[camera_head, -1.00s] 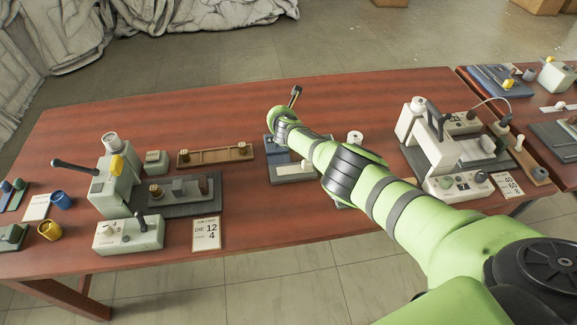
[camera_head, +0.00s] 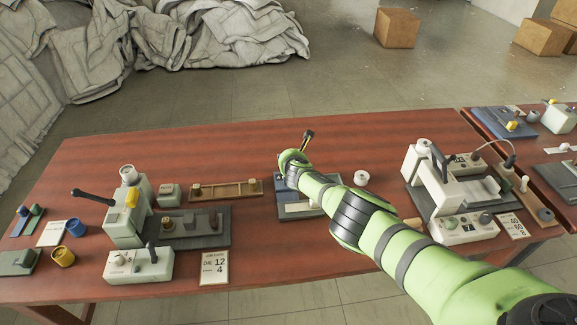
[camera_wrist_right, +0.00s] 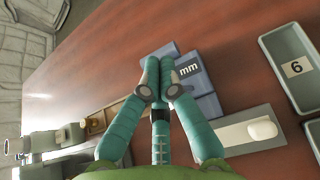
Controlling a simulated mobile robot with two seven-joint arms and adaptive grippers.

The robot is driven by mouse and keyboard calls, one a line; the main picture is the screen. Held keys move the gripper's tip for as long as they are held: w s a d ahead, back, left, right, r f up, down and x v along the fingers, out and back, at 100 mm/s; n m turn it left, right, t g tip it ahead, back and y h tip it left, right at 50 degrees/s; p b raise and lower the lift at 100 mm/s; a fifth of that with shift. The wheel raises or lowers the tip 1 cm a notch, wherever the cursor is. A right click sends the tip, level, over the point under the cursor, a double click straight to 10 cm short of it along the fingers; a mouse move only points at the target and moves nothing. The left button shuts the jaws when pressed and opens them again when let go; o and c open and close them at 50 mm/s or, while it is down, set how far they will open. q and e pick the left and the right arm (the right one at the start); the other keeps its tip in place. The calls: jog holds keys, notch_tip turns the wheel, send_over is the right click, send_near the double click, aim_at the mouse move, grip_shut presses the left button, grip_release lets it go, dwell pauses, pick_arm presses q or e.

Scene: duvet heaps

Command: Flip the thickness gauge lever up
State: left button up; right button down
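A blue-grey gauge block marked "mm" (camera_wrist_right: 190,70) lies below my right gripper in the right wrist view. In the head view the same blue-grey unit (camera_head: 290,210) is at the middle of the table, partly hidden by my right arm. I cannot make out its lever. My right gripper (camera_wrist_right: 158,62) has its teal fingertips together over the edge of the block, with nothing visible between them; contact is unclear. My left gripper is out of view.
A press-like machine with a black handle (camera_head: 127,215) stands on the left, with a die card (camera_head: 215,267) in front. Another pale machine (camera_head: 440,185) stands on the right. A wooden rail (camera_head: 228,189) lies between. In the right wrist view a grey tray marked 6 (camera_wrist_right: 283,58) is beside the block.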

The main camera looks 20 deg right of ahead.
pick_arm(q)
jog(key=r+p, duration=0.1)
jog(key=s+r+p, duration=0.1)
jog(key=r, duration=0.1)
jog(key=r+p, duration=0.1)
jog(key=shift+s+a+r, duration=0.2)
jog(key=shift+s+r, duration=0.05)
pick_arm(e)
notch_tip(320, 180, up, 10)
jog(key=shift+w+r, duration=0.2)
jog(key=shift+w, duration=0.2)
